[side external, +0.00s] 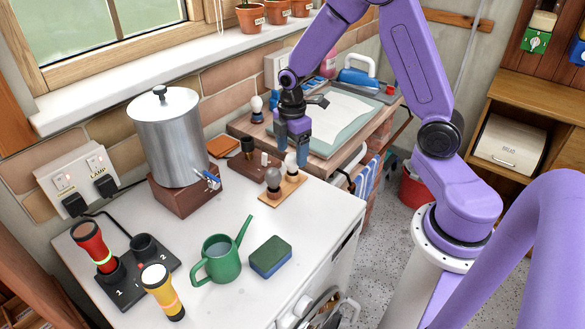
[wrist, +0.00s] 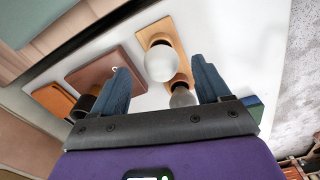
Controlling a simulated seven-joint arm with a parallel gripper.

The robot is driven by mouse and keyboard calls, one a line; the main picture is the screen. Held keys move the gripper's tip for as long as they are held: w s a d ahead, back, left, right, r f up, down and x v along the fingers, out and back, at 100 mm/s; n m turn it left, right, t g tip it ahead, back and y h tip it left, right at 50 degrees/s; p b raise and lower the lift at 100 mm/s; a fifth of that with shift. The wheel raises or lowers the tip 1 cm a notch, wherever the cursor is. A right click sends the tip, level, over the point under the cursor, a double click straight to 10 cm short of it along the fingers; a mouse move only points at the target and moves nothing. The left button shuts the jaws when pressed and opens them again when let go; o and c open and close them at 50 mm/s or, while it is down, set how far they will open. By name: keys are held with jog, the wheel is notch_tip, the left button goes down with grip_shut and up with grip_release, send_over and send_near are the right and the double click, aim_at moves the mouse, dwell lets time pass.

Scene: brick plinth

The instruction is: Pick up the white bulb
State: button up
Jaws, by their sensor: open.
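The white bulb (side external: 291,159) stands upright on a small wooden board (side external: 294,187) on the white counter. A grey bulb (side external: 273,177) stands on the same board, nearer the front. My gripper (side external: 292,138) is open and points down just above the white bulb. In the wrist view, the white bulb (wrist: 160,62) shows between the blue fingers of my gripper (wrist: 160,64), with the grey bulb (wrist: 182,96) beside it, close to one finger. I cannot tell whether the fingertips reach down past the bulb's top.
A brown block with a black socket (side external: 248,147) stands left of the board. A green watering can (side external: 217,258), a sponge (side external: 270,257), a metal urn (side external: 170,135) and two torches (side external: 161,290) (side external: 92,243) share the counter. Another white-topped bulb (side external: 257,103) stands behind.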

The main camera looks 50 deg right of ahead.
aim_at(291, 155)
jog(key=shift+a+f, duration=0.2)
jog(key=shift+f, duration=1.75)
jog(key=c, duration=1.1)
jog(key=shift+c, duration=0.2)
jog(key=shift+r, duration=0.1)
